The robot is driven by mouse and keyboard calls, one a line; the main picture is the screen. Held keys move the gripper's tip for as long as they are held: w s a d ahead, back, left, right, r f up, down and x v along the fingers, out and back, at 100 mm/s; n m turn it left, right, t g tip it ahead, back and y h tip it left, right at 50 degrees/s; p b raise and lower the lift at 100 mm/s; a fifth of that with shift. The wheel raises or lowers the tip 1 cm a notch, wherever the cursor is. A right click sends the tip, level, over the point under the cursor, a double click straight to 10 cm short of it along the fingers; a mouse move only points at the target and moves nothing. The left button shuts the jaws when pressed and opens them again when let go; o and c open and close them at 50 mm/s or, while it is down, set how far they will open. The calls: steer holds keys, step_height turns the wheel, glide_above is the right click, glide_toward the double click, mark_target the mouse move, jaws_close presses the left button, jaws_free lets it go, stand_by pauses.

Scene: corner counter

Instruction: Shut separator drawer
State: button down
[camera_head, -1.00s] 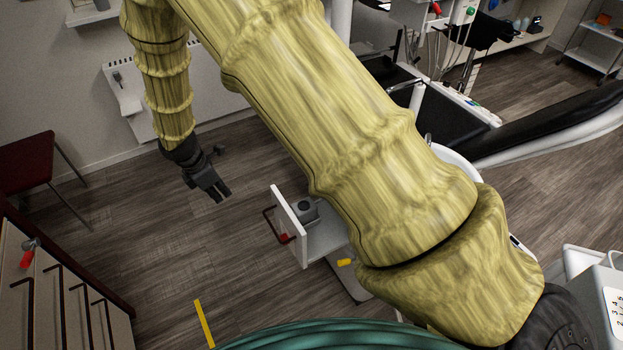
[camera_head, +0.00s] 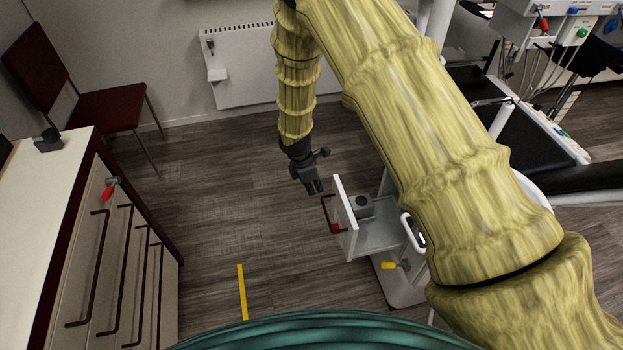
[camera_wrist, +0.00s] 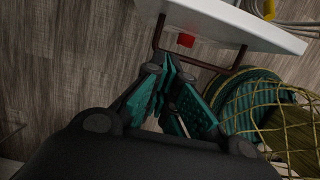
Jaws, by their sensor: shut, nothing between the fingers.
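The separator drawer (camera_head: 345,219) stands pulled out of a low white unit, its white front facing left with a dark red-brown bar handle (camera_head: 325,212). A small grey block-like item (camera_head: 361,205) sits inside the drawer. My gripper (camera_head: 315,188) hangs to the left of the drawer front, near its upper far end, shut and empty. In the wrist view, my gripper (camera_wrist: 172,88) has its teal-padded fingers close to the handle (camera_wrist: 158,40); I cannot tell whether they touch. The white drawer front (camera_wrist: 235,20) crosses the top there, with a red piece (camera_wrist: 186,40) by the handle.
A cabinet with long handles (camera_head: 100,270) stands at left, with a red-tipped item (camera_head: 108,190) on its side. A dark red chair (camera_head: 105,105) stands behind it. A yellow strip (camera_head: 242,291) marks the open floor. A yellow handle (camera_head: 389,266) sits below the drawer.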

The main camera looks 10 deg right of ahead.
steer(key=shift+w+d+f+p, duration=0.15)
steer(key=shift+d+p, duration=0.1)
steer(key=shift+d, duration=0.45)
steer(key=shift+s+d+f+p, duration=0.1)
steer(key=shift+d+f+p, duration=0.1)
steer(key=shift+d, duration=0.5)
steer(key=shift+w+d+f+p, duration=0.15)
steer(key=shift+d+p, duration=0.1)
steer(key=shift+d, duration=0.45)
steer(key=shift+s, duration=0.15)
